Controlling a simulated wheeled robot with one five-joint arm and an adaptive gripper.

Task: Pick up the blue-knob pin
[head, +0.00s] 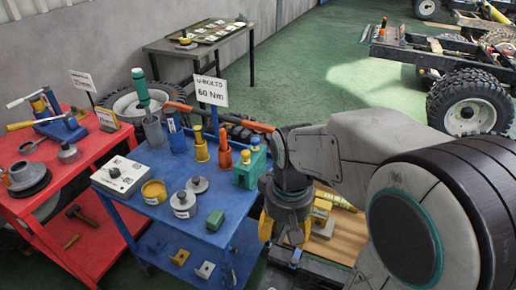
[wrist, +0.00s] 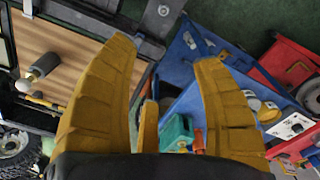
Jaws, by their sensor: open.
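My gripper (head: 284,236) hangs over the right side of the blue cart, near the wooden board. In the wrist view its yellow fingers (wrist: 166,55) stand wide apart with nothing clamped between them. A small blue piece (head: 297,256) shows just below the gripper in the head view. A narrow dark-blue piece (wrist: 153,86) also shows between the fingers in the wrist view. I cannot tell whether either is the knob of the blue-knob pin. The pin's shaft is not clearly visible. A pin with a pale round knob (wrist: 40,70) lies over the wooden board at the left of the wrist view.
A red cart (head: 85,240) stands left.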

